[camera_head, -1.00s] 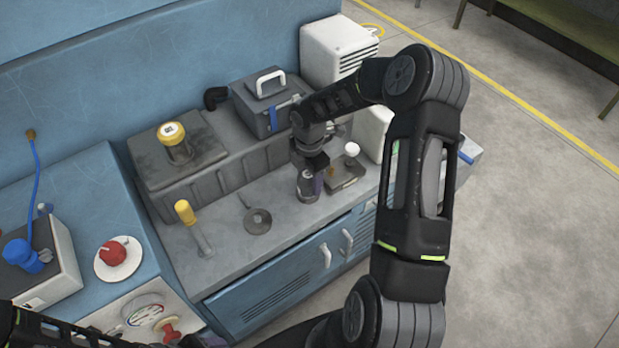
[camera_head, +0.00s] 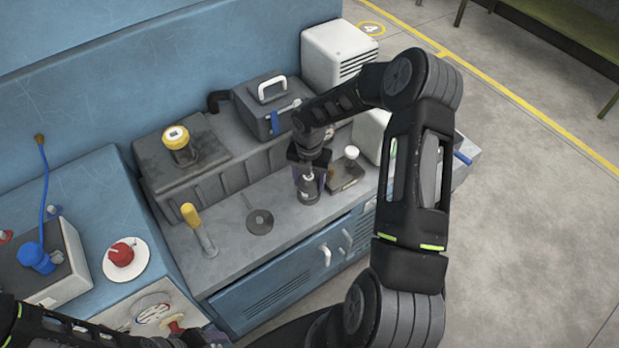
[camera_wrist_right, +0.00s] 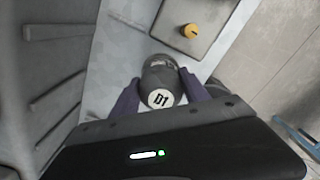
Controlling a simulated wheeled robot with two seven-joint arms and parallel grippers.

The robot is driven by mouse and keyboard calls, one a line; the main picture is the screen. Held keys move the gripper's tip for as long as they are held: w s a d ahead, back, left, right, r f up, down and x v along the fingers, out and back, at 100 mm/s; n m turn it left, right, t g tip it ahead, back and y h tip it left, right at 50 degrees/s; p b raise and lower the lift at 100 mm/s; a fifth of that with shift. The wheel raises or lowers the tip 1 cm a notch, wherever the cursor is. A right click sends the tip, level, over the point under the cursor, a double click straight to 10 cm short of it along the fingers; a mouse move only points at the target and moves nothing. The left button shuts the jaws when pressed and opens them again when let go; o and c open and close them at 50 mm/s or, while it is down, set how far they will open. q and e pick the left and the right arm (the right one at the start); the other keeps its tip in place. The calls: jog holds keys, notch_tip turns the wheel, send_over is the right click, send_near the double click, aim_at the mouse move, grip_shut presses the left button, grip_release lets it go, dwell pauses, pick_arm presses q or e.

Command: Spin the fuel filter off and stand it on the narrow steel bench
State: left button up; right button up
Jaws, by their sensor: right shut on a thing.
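My right gripper (camera_head: 310,168) is shut on a dark grey canister (camera_head: 308,190), which I take to be the fuel filter. The canister is upright over the grey steel bench top (camera_head: 285,240); I cannot tell whether its base touches.
A round dark disc (camera_head: 259,221) and a yellow-handled tool (camera_head: 190,214) are to the left.

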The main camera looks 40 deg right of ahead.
jog(key=shift+r+p, duration=0.9)
jog(key=shift+r, duration=0.4)
jog(key=shift+r, duration=0.1)
notch_tip(320, 180, up, 2)
jog(key=shift+r+p, duration=0.2)
jog(key=shift+p, duration=0.85)
jog(key=shift+r+p, duration=0.4)
jog(key=shift+r, duration=0.8)
jog(key=shift+r, duration=0.1)
